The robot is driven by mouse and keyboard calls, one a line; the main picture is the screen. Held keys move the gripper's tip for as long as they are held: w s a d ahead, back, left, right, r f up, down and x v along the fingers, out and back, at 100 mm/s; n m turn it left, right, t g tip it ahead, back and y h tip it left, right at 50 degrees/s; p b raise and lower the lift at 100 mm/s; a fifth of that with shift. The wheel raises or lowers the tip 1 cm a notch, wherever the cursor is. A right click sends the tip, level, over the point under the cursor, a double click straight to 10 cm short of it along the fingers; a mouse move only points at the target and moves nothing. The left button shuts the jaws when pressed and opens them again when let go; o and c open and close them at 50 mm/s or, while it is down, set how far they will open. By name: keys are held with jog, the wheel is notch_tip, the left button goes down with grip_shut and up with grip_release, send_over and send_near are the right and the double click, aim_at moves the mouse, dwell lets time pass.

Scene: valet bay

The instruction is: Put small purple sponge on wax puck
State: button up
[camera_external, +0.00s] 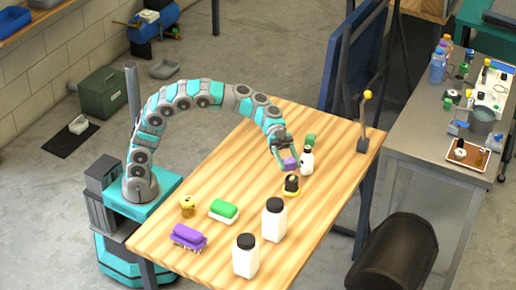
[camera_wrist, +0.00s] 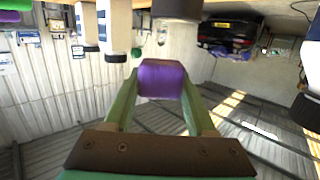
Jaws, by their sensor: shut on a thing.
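The small purple sponge (camera_external: 289,163) is between the fingers of my gripper (camera_external: 286,158), above the wooden table. In the wrist view the purple sponge (camera_wrist: 162,80) sits between the two green fingers of my gripper (camera_wrist: 162,90), touching both. A black knob on a yellow round base, which looks like the wax puck (camera_external: 291,193), stands on the table just below the sponge in the external view. The sponge is apart from it. A dark round thing (camera_wrist: 178,9) at the top of the wrist view may be its knob.
A small white bottle with a black cap (camera_external: 306,161) stands close right of my gripper, with a green block (camera_external: 310,138) behind it. Two larger white bottles (camera_external: 274,220) (camera_external: 246,256), a green-and-white sponge (camera_external: 223,211), a purple brush (camera_external: 188,237) and a yellow tin (camera_external: 187,206) stand nearer the front.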

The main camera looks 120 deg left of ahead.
aim_at(292, 170)
jog(key=shift+w+f, duration=0.1)
jog(key=shift+w, duration=0.5)
jog(key=shift+f+b, duration=0.3)
jog(key=shift+f, duration=1.45)
jog(key=shift+f, duration=0.1)
jog(key=o, duration=1.3)
jog(key=v, duration=1.2)
jog(key=shift+r, duration=0.2)
